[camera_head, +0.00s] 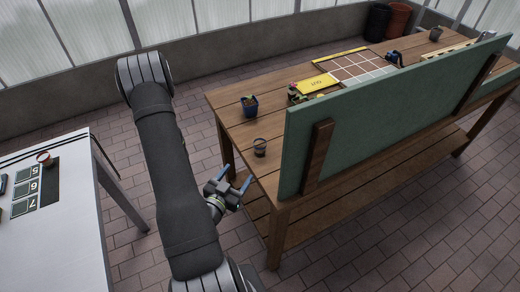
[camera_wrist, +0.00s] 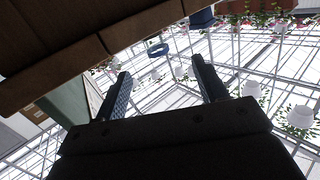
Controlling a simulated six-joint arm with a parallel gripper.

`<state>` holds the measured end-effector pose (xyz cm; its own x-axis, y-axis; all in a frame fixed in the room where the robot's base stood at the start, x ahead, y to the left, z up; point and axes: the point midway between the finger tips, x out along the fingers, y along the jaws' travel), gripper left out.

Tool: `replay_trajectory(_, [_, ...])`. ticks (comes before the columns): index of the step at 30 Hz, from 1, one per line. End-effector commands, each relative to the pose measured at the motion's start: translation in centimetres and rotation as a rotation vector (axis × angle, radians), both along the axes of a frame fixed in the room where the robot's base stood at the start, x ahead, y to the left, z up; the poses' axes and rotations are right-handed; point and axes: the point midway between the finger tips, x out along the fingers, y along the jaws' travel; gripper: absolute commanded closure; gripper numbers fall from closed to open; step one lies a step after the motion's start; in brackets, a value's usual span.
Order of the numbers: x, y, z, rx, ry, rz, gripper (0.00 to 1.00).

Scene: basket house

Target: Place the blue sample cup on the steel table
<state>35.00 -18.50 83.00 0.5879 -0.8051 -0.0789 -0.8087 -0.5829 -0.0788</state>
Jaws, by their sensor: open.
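A dark blue piece (camera_wrist: 202,17) at the top of the wrist view may be this cup; I cannot tell for sure. The steel table (camera_head: 75,235) is at the left, pale and flat-topped. My gripper (camera_head: 236,178) is open and empty, beside the bench's near left corner and short of the blue cup. Its two fingers (camera_wrist: 160,70) stand apart in the wrist view.
A green panel (camera_head: 370,125) rises along the bench's near side. Open floor lies between the tables.

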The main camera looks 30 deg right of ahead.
Motion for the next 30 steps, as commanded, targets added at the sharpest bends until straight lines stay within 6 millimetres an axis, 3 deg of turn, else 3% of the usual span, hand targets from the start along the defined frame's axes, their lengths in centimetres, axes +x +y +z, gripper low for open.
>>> replay_trajectory(3, [-1.0,0.2,0.6,-0.083,0.016,-0.007,0.34])
replay_trajectory(8, [-1.0,-0.3,1.0,-0.115,0.018,-0.013,0.34])
replay_trajectory(30, [5.3,-9.2,1.0,-0.111,0.016,-0.012,0.34])
